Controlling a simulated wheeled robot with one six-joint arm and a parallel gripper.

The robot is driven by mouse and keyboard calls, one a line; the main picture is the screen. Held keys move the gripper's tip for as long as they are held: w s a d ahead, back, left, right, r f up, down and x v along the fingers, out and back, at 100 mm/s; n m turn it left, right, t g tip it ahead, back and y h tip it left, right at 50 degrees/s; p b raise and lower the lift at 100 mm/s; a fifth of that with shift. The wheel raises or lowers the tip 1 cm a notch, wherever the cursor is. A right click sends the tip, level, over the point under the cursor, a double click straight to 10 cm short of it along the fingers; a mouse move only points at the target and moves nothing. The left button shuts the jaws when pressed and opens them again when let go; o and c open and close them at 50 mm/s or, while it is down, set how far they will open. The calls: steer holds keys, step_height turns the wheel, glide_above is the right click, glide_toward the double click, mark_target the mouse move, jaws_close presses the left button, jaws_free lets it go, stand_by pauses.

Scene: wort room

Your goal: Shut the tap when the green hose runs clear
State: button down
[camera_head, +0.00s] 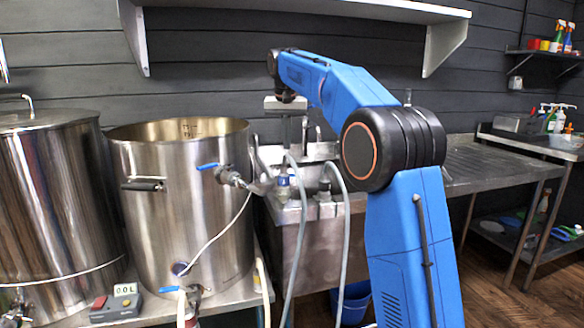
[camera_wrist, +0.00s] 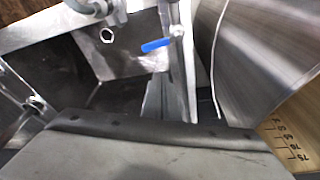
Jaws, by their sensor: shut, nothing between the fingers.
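A steel kettle (camera_head: 180,200) has a tap (camera_head: 230,177) high on its right side, with a blue lever (camera_head: 208,166). In the wrist view a blue lever (camera_wrist: 156,45) lies in front of the steel sink, beside the kettle wall (camera_wrist: 265,55). My gripper (camera_head: 287,128) is shut and empty above the sink, right of the kettle and apart from the tap; its fingertips are hard to make out. Two hoses hang over the sink front, a left one (camera_head: 297,245) and a right one (camera_head: 346,245). Both look grey; I cannot pick out a green one. No running liquid shows.
Another steel vessel (camera_head: 50,200) stands at the left. A control box (camera_head: 116,303) and a lower blue-handled valve (camera_head: 190,290) sit near the kettle's base. A shelf (camera_head: 300,8) overhangs the sink (camera_head: 300,250). The steel drainboard (camera_head: 485,165) at right is clear.

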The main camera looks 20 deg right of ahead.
step_height(320, 180, down, 9)
steer(key=d+n+t+y, duration=0.1)
steer(key=n, duration=0.4)
steer(key=shift+d+f+n, duration=0.2)
steer(key=shift+d+n, duration=0.1)
steer(key=shift+d, duration=0.1)
stand_by(0.4)
steer(key=shift+s, duration=0.1)
steer(key=shift+s+d, duration=0.1)
steer(key=shift+s, duration=0.45)
steer(key=shift+s+f, duration=0.15)
steer(key=shift+f, duration=0.05)
